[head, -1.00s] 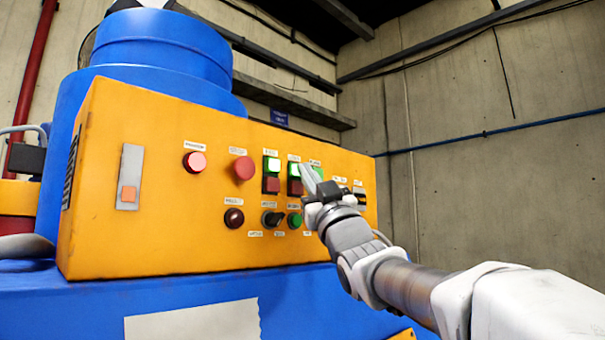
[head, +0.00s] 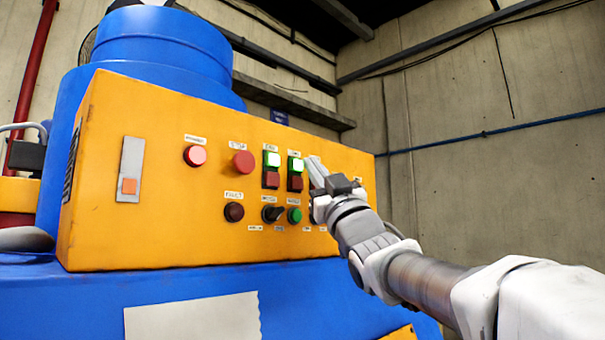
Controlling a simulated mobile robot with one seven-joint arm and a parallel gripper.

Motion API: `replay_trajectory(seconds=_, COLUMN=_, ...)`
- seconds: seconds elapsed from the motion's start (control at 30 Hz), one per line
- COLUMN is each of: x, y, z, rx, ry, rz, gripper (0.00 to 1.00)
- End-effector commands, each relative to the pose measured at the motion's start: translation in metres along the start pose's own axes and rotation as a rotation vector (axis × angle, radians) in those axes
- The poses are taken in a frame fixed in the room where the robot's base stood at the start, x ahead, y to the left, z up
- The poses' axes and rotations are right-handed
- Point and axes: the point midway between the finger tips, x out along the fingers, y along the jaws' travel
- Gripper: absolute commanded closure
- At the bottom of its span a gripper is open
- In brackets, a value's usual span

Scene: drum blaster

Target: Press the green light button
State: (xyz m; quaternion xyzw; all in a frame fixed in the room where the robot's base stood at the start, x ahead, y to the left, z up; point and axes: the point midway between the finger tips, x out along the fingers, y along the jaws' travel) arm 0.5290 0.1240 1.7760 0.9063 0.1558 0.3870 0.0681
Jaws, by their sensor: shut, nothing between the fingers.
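The orange control panel (head: 180,215) carries two visible rocker pairs, each a lit green button over a dark red one. The left green button is at the panel's middle (head: 272,159), and the right green button (head: 295,164) is just left of my fingertips. A round green button (head: 295,215) sits lower down. The labels are too small to read surely, so I cannot tell which is the light button. My gripper (head: 314,163) is shut and empty, its fingertips in front of the panel just right of the right green button. Contact cannot be told. It hides the panel behind it.
The panel rests on a blue base (head: 330,290).

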Motion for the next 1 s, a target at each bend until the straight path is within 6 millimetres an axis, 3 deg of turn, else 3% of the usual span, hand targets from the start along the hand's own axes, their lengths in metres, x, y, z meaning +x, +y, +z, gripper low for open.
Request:
replay_trajectory(seconds=0.5, x=-0.033, y=0.024, z=-0.023, rx=-0.001, ry=0.001, rz=0.001, gripper=1.0)
replay_trajectory(seconds=1.0, x=-0.034, y=0.025, z=-0.025, rx=-0.001, ry=0.0, rz=0.0, gripper=1.0)
